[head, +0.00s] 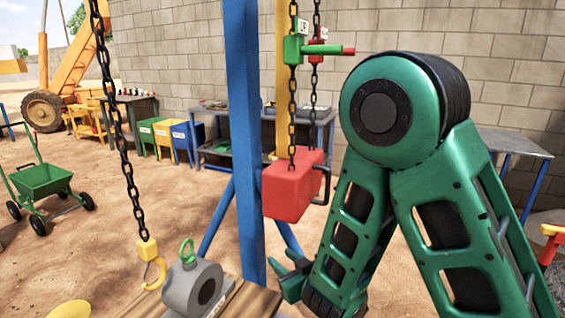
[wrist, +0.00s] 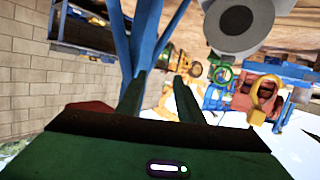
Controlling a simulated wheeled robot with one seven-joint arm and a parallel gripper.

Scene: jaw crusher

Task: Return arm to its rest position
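My green arm fills the right side of the head view, bent at a high elbow, with its forearm reaching down toward the blue post. My gripper (head: 283,264) shows low at the forearm's end, beside the foot of the post and to the right of a grey cylinder with a green lifting eye (head: 192,288). In the wrist view my gripper (wrist: 160,88) has two green fingers standing apart with nothing between them. The grey cylinder (wrist: 238,22) is at the top of that view, clear of the fingers.
A blue post (head: 245,140) stands close beside my arm. A red block (head: 291,188) hangs on chains near my forearm. A yellow hook (head: 152,268) hangs on a chain above the cylinder's left. A green cart (head: 42,181) stands at left on open sandy ground.

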